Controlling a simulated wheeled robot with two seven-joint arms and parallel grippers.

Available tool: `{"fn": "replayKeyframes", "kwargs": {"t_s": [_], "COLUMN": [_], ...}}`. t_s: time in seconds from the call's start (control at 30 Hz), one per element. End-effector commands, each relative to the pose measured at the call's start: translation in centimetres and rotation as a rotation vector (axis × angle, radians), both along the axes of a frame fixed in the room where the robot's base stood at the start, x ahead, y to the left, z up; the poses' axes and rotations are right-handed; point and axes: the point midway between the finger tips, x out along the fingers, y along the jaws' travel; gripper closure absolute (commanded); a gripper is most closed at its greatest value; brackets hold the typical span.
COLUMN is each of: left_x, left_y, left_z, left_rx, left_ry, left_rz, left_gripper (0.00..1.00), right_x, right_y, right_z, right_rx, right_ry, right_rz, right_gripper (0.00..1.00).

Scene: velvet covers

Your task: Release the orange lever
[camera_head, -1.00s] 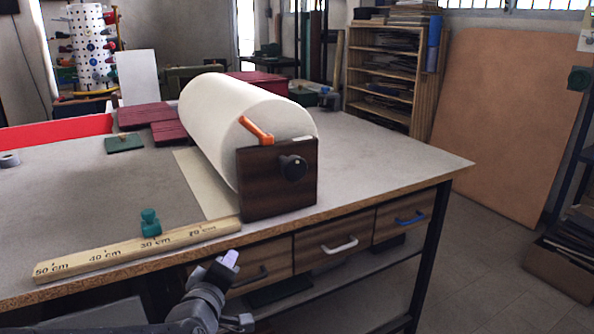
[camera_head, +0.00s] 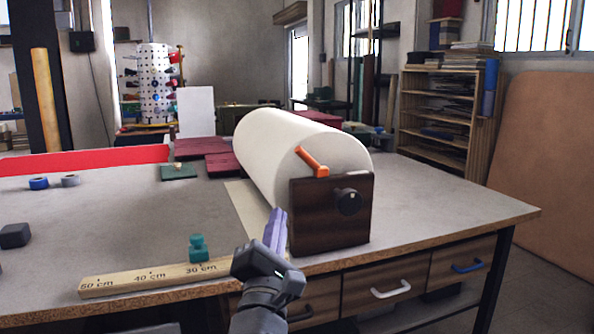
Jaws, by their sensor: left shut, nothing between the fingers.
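The orange lever (camera_head: 312,162) sits at the top of the dark wooden end block (camera_head: 331,226) of the large white roll (camera_head: 290,142). It slants down to the right, towards the block's top edge. A black knob (camera_head: 348,201) is on the block's front face. My left gripper (camera_head: 276,216) is at the table's front edge, left of the block and below the lever. Its light purple fingers point up and are together, with nothing between them. The fingers are clear of the lever. My right gripper is not in view.
A wooden ruler (camera_head: 140,280) lies along the table's front edge, with a teal weight-like piece (camera_head: 197,248) at it. Drawers with handles (camera_head: 390,289) are under the tabletop. The table right of the roll (camera_head: 430,195) is clear.

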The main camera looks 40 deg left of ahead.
Motion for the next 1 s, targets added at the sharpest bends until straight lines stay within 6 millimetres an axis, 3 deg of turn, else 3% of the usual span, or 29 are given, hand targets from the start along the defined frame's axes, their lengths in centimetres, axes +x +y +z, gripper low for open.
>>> {"fn": "replayKeyframes", "kwargs": {"t_s": [0.27,0.7,1.0], "left_x": [1.5,8.2,10.5], "left_y": [0.9,4.7,3.7], "left_z": [0.7,4.1,6.5], "left_rx": [0.002,0.002,0.001], "left_ry": [0.003,0.003,0.003], "left_rz": [0.001,0.001,0.0], "left_gripper": [1.0,1.0,1.0], "right_x": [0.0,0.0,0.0], "right_y": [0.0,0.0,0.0], "right_z": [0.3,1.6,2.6], "right_rx": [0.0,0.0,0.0], "right_ry": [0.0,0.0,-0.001], "right_rz": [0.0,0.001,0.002], "right_gripper": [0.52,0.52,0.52]}}
